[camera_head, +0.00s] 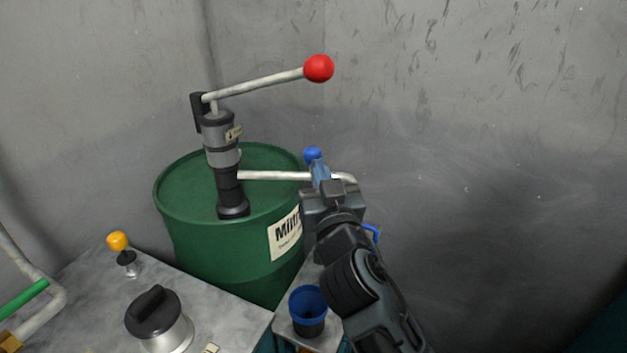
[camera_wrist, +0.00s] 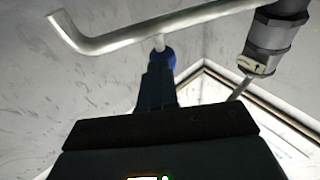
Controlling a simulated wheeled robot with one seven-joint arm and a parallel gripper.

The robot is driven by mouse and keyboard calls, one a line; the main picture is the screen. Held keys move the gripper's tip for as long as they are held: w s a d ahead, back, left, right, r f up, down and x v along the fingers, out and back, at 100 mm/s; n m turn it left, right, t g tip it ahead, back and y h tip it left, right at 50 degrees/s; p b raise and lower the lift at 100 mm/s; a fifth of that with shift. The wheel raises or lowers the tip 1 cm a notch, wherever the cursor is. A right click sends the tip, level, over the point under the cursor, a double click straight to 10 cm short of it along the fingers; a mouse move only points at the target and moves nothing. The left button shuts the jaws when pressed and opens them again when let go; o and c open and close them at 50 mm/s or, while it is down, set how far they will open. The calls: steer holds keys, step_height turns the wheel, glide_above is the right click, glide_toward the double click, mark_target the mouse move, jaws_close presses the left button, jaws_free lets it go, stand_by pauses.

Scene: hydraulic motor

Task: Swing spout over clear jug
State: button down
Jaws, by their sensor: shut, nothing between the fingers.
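The spout (camera_head: 268,176) is a pale pipe that runs right from the hand pump (camera_head: 222,150) on the green drum. Its bent end shows at the upper left of the wrist view (camera_wrist: 62,30). A blue knob (camera_head: 313,153) stands on a short stem on the spout. My gripper (camera_head: 319,168) is shut and empty, with its fingertips at the spout beside the knob. In the wrist view the fingers (camera_wrist: 158,75) overlap the blue knob (camera_wrist: 162,57); contact is unclear. I cannot make out a clear jug; a blue piece (camera_head: 372,232) shows behind my wrist.
The green drum (camera_head: 185,230) stands behind a grey worktop (camera_head: 85,290). A pump lever with a red ball (camera_head: 318,68) reaches above. A blue-rimmed cup (camera_head: 308,303) stands left of my arm. A black-lidded pot (camera_head: 155,315) and an orange knob (camera_head: 117,240) are at left.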

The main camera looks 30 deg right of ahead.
steer(key=w+d+b, duration=0.1)
steer(key=w+d, duration=0.1)
steer(key=w, duration=0.1)
steer(key=shift+w+d+f, duration=0.1)
steer(key=shift+w+d, duration=0.05)
steer(key=shift+d, duration=0.25)
steer(key=shift+w+d, duration=0.45)
steer(key=shift+w, duration=0.35)
steer(key=shift+d+r, duration=0.15)
steer(key=shift+r, duration=0.05)
